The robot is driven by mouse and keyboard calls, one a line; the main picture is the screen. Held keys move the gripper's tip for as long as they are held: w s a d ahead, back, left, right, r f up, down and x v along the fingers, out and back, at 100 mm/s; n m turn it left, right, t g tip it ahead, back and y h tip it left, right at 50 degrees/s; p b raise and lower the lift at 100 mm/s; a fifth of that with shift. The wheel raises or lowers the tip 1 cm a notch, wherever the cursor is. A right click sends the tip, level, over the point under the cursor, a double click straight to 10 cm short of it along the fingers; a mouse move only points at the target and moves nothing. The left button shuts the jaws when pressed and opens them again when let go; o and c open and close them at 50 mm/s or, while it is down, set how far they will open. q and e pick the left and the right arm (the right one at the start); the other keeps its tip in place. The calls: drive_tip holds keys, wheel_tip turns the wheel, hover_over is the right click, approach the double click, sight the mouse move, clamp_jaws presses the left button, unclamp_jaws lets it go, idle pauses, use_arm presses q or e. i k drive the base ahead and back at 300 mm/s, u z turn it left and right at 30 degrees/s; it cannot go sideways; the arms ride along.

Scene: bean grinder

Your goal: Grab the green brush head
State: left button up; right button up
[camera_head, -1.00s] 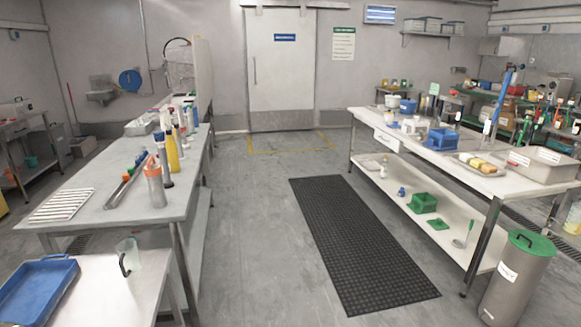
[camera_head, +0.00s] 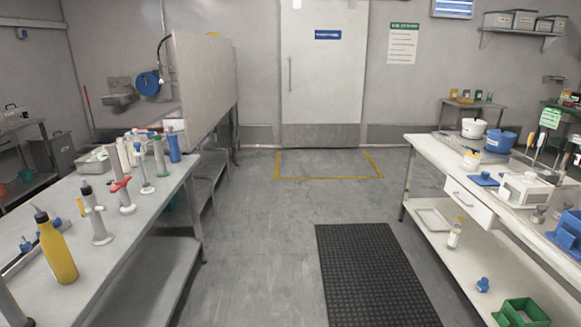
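I cannot make out a green brush head for certain. A tall upright item with a green body (camera_head: 159,157) stands near the far end of the left table, too small to identify. A green open box (camera_head: 522,313) sits on the lower shelf of the right table, cut by the bottom edge. Neither of my grippers is in view.
The left table (camera_head: 150,212) holds a yellow bottle (camera_head: 58,250) and several upright tools. The right table (camera_head: 425,148) holds bowls, a white appliance (camera_head: 525,190) and blue items. A black mat (camera_head: 370,270) lies on the clear aisle floor. A white door (camera_head: 322,75) stands ahead.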

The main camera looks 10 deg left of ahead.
sight(104, 153)
drive_tip(key=u, duration=0.75)
drive_tip(key=i, duration=2.05)
drive_tip(key=u, duration=1.05)
drive_tip(key=i, duration=0.45)
drive_tip(key=u, duration=0.1)
drive_tip(key=k, duration=1)
drive_tip(key=u, duration=0.05)
